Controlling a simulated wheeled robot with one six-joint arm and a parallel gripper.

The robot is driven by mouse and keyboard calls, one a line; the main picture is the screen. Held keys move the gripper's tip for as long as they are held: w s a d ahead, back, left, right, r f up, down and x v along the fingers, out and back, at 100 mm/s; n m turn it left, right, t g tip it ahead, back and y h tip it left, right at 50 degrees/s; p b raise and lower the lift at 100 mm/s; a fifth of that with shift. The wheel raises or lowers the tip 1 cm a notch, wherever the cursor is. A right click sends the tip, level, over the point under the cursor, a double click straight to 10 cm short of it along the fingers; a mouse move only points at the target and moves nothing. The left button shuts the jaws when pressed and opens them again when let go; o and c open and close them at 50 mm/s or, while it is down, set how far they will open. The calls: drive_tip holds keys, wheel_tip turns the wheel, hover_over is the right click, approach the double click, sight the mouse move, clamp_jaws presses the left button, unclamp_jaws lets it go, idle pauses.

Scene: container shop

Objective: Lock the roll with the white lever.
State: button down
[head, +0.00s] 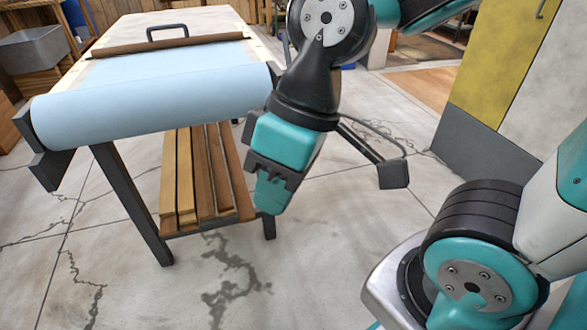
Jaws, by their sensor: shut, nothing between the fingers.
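The roll (150,107) is a wide pale blue cylinder along the near edge of a work table. A pale blue sheet (160,65) lies flat on the table top behind it. A dark bracket (50,170) holds the roll's left end. The right end is close to my arm and partly covered by it. I cannot make out a white lever; it may be hidden behind my arm. My gripper (268,204) is shut and empty. It points down in front of the table's right side, and appears lower in the picture than the roll.
A brown wooden bar (160,45) with a dark handle (167,28) lies across the table. Several wooden planks (205,175) rest on the lower shelf between dark legs (130,203). A yellow and grey panel (495,65) stands at right. The cracked concrete floor (200,280) in front is clear.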

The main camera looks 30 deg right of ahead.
drive_tip(key=w+f+t+b, duration=0.1)
drive_tip(key=w+f+b, duration=0.1)
drive_tip(key=f+b, duration=0.35)
drive_tip(key=w+f+t+y+b, duration=0.1)
drive_tip(key=w+f+b, duration=0.25)
drive_tip(key=f, duration=0.35)
drive_tip(key=w+f+t+b, duration=0.1)
drive_tip(key=w+f+b, duration=0.1)
drive_tip(key=f+b, duration=0.35)
drive_tip(key=w+d+f+n+t+b, duration=0.2)
drive_tip(key=w+f+t+b, duration=0.3)
drive_tip(key=w, duration=0.4)
drive_tip(key=w+d+f+t+h+b, duration=0.2)
drive_tip(key=w+d+f+t+b, duration=0.1)
drive_tip(key=w+d+t, duration=0.3)
drive_tip(key=d+f+n+t+h+b, duration=0.2)
drive_tip(key=d+t+h+b, duration=0.2)
drive_tip(key=d, duration=0.3)
drive_tip(key=w+d+f+n+t+h+b, duration=0.1)
drive_tip(key=d+f+n+t+h+b, duration=0.1)
drive_tip(key=d, duration=0.6)
drive_tip(key=n+t+h+b, duration=0.1)
drive_tip(key=t+h+b, duration=0.1)
drive_tip(key=h+b, duration=0.1)
drive_tip(key=shift+d+n+t+h, duration=0.15)
drive_tip(key=shift+n+t+h, duration=0.15)
drive_tip(key=shift+t+h, duration=0.15)
drive_tip(key=shift+w+r, duration=0.1)
